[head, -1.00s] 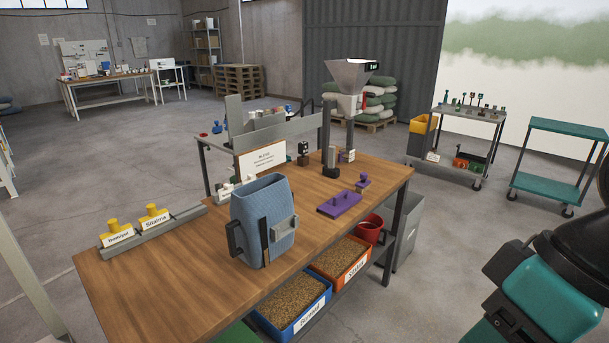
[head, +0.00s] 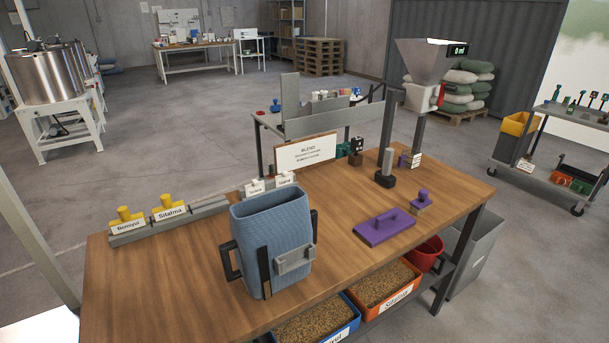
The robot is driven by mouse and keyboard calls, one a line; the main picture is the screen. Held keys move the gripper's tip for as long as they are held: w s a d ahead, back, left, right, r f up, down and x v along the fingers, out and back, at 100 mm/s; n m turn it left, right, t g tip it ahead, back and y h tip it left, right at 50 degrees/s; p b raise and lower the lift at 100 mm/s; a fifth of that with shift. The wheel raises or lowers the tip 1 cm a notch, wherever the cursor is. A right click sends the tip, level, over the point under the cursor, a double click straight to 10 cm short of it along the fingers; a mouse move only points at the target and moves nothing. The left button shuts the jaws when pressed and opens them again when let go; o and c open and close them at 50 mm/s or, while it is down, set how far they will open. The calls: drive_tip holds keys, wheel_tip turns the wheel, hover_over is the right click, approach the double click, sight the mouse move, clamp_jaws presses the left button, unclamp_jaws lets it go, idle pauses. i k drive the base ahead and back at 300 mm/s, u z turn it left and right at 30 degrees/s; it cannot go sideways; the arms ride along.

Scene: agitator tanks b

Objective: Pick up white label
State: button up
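Two more labels with white faces and yellow knobs, "Bomiyul" (head: 127,221) and "Sitalma" (head: 169,209), stand in a grey rail (head: 212,205) at the bench's left rear. The rail's right end is partly hidden by the blue container. My gripper is not in view.
The blue ribbed container (head: 270,235) stands mid-bench (head: 160,290). A sign (head: 305,153) stands behind it. A purple plate (head: 384,228), a purple knobbed block (head: 421,202) and a dark post (head: 386,170) are to its right. The left front of the bench is clear.

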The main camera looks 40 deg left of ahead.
sight(286, 180)
drive_tip(key=u, duration=0.25)
drive_tip(key=i, duration=0.65)
drive_tip(key=u, duration=1.25)
drive_tip(key=i, duration=0.9)
drive_tip(key=u, duration=0.25)
